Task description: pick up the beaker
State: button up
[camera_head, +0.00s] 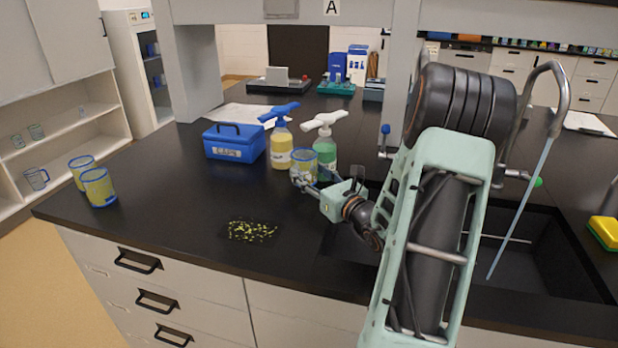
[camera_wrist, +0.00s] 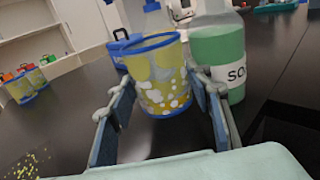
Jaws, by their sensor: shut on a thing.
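A clear beaker (camera_head: 304,162) with blue bands and yellowish contents with pale spots is on the black counter in front of the soap bottles. In the wrist view the beaker (camera_wrist: 158,72) is upright between the two fingers. My gripper (camera_head: 306,184) is shut on it, with one finger on each side (camera_wrist: 162,95). I cannot tell whether the beaker's base touches the counter. Two similar beakers (camera_head: 98,188) stand at the counter's left end.
A green soap bottle (camera_head: 325,153) stands close behind the held beaker, with a yellow bottle (camera_head: 282,147) beside it. A blue box (camera_head: 234,143) stands further left. Yellow bits (camera_head: 250,231) lie on the front counter. The sink (camera_head: 530,250) is at right.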

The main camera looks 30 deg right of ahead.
jog(key=s+a+r+p, duration=0.1)
jog(key=s+r+p, duration=0.1)
jog(key=s+r, duration=0.9)
jog(key=shift+s+a, duration=0.3)
jog(key=shift+s, duration=1.2)
jog(key=o, duration=0.5)
jog(key=c, duration=0.5)
